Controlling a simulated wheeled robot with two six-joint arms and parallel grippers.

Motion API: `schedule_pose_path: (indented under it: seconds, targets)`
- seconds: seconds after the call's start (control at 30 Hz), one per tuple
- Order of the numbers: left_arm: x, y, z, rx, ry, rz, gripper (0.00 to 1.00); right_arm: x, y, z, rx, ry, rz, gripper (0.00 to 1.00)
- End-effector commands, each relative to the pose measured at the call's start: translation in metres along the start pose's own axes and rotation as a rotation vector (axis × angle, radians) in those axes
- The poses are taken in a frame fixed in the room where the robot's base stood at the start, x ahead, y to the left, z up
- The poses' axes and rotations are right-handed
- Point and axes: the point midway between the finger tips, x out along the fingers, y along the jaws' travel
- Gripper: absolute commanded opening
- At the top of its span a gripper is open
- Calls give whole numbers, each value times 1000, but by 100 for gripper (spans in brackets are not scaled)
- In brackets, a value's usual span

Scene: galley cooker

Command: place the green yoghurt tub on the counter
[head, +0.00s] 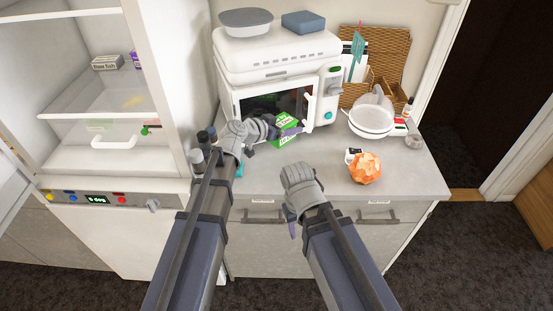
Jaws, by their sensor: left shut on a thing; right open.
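The green yoghurt tub (287,126) looks like a boxy green pack with white lettering. It is tilted, in front of the white microwave and above the counter (330,178); I cannot tell whether it touches the counter. My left gripper (270,130) is shut on its left side, and the fingers hide part of it. My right gripper (291,214) is open and empty, low near the counter's front edge, its fingers partly hidden by its own wrist.
The microwave (270,62) stands at the back. A white colander (371,121), a wicker basket (392,52) and an orange crumpled object (365,168) are on the right. Dark-capped bottles (197,160) stand at the left. The fridge (95,103) is open. The counter's front middle is clear.

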Motion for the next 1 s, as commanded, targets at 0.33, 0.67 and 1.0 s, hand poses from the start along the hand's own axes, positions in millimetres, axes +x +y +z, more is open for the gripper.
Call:
schedule_pose_path:
  seconds: [0.33, 0.67, 1.0]
  targets:
    - [19, 0, 46, 1, 0, 2, 4, 49, -5, -3, 0, 0, 0, 50]
    - [24, 0, 57, 1, 0, 2, 4, 61, -6, -4, 0, 0, 0, 50]
    - [37, 0, 90, 1, 0, 2, 4, 96, -9, -6, 0, 0, 0, 50]
